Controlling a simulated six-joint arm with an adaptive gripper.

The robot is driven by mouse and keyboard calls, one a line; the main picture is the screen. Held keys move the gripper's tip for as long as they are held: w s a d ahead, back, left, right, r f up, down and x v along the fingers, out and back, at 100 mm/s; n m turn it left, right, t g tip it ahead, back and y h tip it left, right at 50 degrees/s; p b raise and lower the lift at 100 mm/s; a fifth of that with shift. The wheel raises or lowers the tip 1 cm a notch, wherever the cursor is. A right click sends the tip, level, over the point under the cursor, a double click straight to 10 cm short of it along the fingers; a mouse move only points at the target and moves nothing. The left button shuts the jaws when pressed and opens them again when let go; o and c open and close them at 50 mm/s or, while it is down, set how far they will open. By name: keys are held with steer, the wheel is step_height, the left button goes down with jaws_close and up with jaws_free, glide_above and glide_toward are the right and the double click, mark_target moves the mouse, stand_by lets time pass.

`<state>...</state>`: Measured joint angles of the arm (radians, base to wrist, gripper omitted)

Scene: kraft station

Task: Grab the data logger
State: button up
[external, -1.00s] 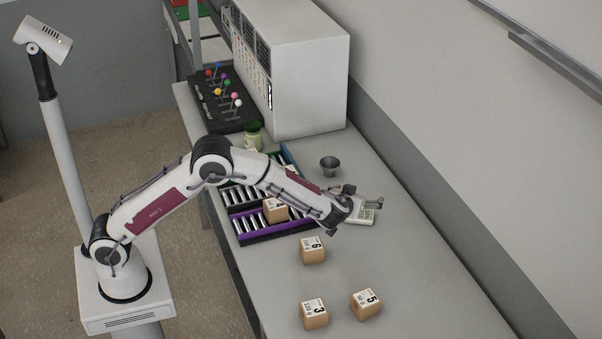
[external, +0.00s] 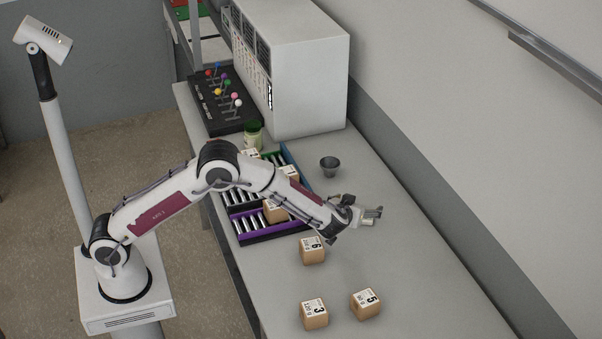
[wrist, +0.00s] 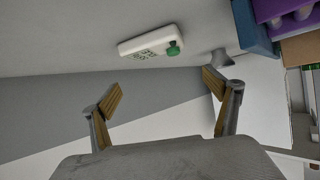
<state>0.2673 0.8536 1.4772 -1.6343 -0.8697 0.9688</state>
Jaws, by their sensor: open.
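The data logger (wrist: 150,40) is a small white box with a display and a green knob. In the wrist view it lies on the bench beyond my fingertips, apart from them, toward the upper middle. My gripper (wrist: 163,90) is open, with its two tan-padded fingers spread and nothing between them. In the external view my gripper (external: 358,214) is low over the bench, and it hides most of the logger (external: 367,222).
A grey bowl (external: 330,166) stands behind the gripper. Roller racks (external: 268,233) with boxes lie to its left. Cardboard boxes (external: 313,250), (external: 314,314) and (external: 366,303) stand in front. The bench along the wall side is clear.

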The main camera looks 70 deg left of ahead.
steer(key=shift+f, duration=0.5)
steer(key=f, duration=0.2)
steer(key=a+f, duration=0.1)
steer(key=shift+w+f, duration=0.1)
steer(key=shift+w, duration=0.3)
steer(key=shift+w+a+f, duration=0.35)
steer(key=shift+w+a, duration=0.05)
steer(key=shift+w, duration=0.1)
steer(key=c, duration=1.2)
